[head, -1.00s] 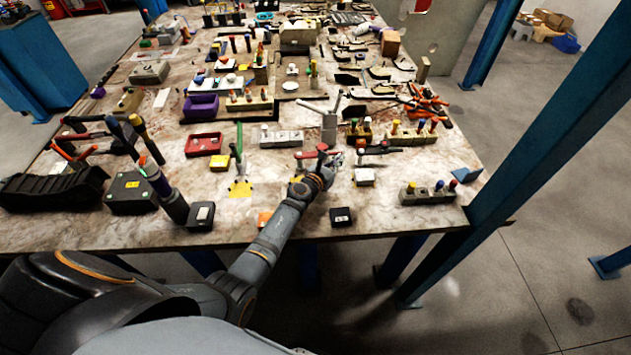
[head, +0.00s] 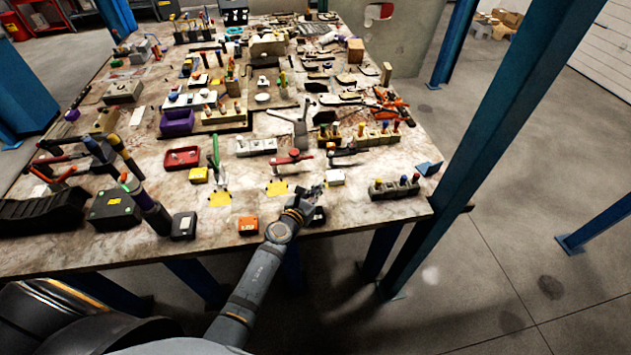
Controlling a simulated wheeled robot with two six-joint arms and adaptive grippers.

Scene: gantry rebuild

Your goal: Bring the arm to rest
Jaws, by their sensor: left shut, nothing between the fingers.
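My left arm reaches up from the bottom of the head view to the front edge of the workbench (head: 350,216). Its gripper (head: 317,190) is shut and empty, just over the front part of the bench top. It hides most of a small black box (head: 319,216). A red-handled toggle clamp (head: 291,158) stands beyond the gripper, apart from it. A small white-topped block (head: 335,177) lies just right of the fingertips. My right gripper does not show.
An orange box (head: 248,226) and a dark box (head: 184,225) sit left of my wrist near the edge. A rack with coloured knobs (head: 394,188) is to the right. A blue post (head: 490,130) rises at the right.

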